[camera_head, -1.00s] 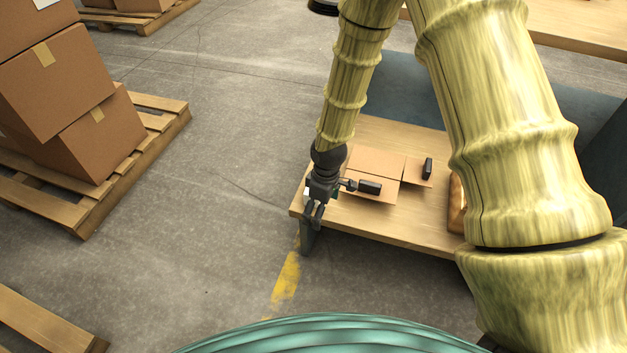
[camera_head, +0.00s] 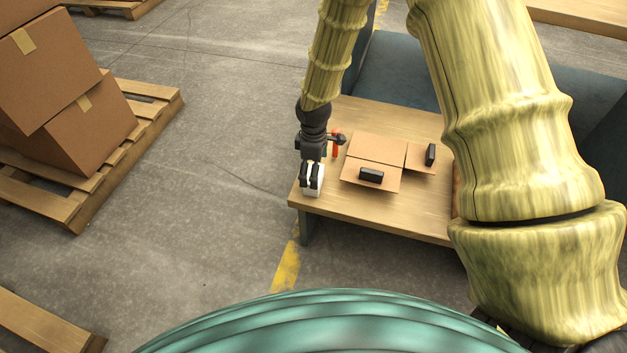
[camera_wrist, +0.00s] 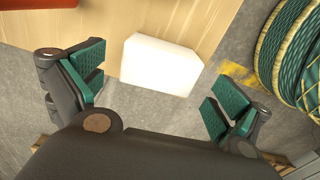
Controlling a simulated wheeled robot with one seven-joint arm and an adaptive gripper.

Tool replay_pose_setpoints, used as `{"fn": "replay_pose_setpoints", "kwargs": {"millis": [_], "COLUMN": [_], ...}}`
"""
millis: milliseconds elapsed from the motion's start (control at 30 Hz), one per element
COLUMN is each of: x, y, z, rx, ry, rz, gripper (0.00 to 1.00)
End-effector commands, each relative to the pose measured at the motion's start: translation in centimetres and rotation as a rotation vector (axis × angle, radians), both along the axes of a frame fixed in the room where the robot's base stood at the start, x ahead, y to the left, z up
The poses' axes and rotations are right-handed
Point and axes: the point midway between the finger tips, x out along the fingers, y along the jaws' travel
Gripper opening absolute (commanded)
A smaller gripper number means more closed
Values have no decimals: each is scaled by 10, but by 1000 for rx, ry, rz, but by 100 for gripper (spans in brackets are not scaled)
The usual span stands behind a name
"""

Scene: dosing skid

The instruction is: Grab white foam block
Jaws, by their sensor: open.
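The white foam block (camera_head: 312,187) sits at the front left corner of the wooden table (camera_head: 400,222) in the head view. In the wrist view the white foam block (camera_wrist: 161,64) lies at upper middle, ahead of the gap between the green finger pads. My gripper (camera_head: 312,177) is above the block and partly hides it in the head view. In the wrist view my gripper (camera_wrist: 155,92) is open, with its fingers spread wider than the block. I cannot tell how far the fingertips are above it.
A cardboard box (camera_head: 375,150) with open flaps and dark blocks on it (camera_head: 371,175) (camera_head: 431,154) is right of my gripper. A red object (camera_head: 335,146) stands just behind. Stacked boxes (camera_head: 75,120) on a pallet are at the left. The floor between is clear.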

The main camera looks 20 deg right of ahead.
Motion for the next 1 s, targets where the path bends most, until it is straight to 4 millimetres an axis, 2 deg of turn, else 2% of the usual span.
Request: {"fn": "replay_pose_setpoints", "kwargs": {"millis": [300, 600, 667, 800, 833, 1000], "x": [0, 0, 0, 0, 0, 0], "y": [1, 1, 0, 0, 0, 0], "z": [-42, -47, -47, -47, -47, -47], "rx": [0, 0, 0, 0, 0, 0], "ry": [1, 0, 0, 0, 0, 0], "rz": [3, 2, 2, 2, 2, 2], "gripper": [100, 100, 91, 65, 63, 63]}}
